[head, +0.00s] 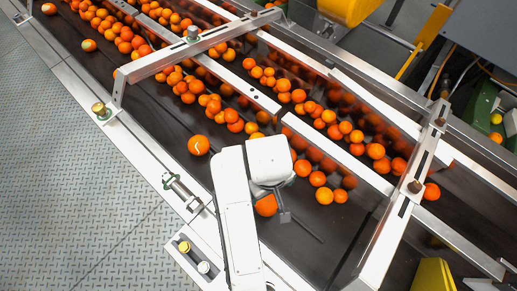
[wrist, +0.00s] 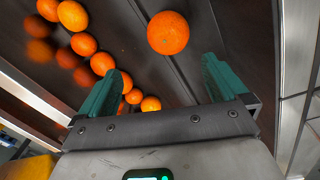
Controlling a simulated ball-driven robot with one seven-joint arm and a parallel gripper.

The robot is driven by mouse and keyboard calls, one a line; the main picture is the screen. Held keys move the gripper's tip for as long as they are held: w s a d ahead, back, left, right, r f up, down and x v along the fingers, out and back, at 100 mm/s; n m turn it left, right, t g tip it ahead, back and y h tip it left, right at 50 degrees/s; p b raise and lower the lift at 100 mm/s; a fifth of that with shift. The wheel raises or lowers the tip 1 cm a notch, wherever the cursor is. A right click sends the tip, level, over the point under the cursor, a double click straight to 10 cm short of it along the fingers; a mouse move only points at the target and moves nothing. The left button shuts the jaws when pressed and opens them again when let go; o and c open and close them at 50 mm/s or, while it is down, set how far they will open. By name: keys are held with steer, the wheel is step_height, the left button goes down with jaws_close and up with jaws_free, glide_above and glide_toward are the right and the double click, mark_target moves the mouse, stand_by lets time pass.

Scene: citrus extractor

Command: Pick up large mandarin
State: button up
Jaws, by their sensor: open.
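A large orange mandarin (wrist: 168,33) lies on the dark belt in the wrist view, ahead of my gripper and between the lines of its fingers, not touching them. My gripper (wrist: 162,72) is open and empty, with green fingers spread apart. In the head view, my gripper (head: 285,215) hangs low over the belt. A mandarin (head: 266,205) beside it is partly hidden by my arm and appears to be the same one. Another large mandarin (head: 198,145) with a pale mark lies alone to the left of my arm.
Many smaller mandarins (head: 318,179) lie in rows along the dark conveyor belt (head: 330,235). White rails (head: 323,147) divide the lanes. A metal cross frame (head: 400,215) spans the belt at right, another at upper left.

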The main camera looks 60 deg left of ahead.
mark_target(266, 202)
steer(key=f, duration=0.5)
steer(key=shift+s+a+f, duration=0.2)
steer(key=shift+s, duration=0.1)
steer(key=shift+s+d+f, duration=0.1)
steer(key=shift+d+f, duration=0.1)
steer(key=shift+f, duration=1.2)
steer(key=shift+s+d+f, duration=0.1)
steer(key=shift+d+f, duration=0.05)
steer(key=shift+f, duration=1.2)
steer(key=c, duration=1.2)
